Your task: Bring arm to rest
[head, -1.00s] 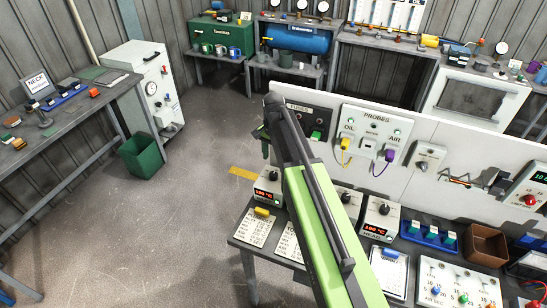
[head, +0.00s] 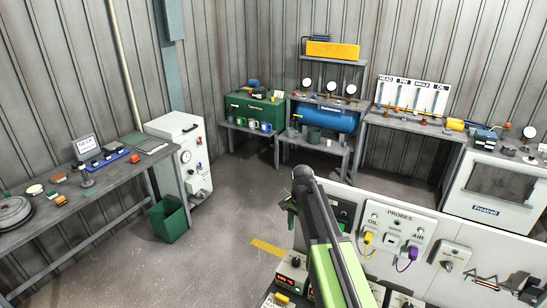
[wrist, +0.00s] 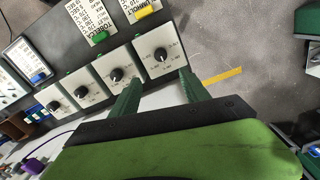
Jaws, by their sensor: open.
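My green arm (head: 335,255) rises from the bottom of the head view, in front of the left part of the white probe panel (head: 425,245). My gripper shows in the wrist view (wrist: 157,92), with two green fingers apart and nothing held between them. A white box with a black dial (wrist: 160,54) lies beyond the fingertips, with similar dial boxes in a row to its left. In the head view the gripper is small and partly hidden by the arm's elbow.
A left workbench (head: 115,178) holds small items. A green bin (head: 168,222) and a white cabinet (head: 178,155) stand beside it. A blue tank (head: 325,117) is on a back bench. The floor (head: 215,265) is clear at centre left, with a yellow strip (head: 268,248).

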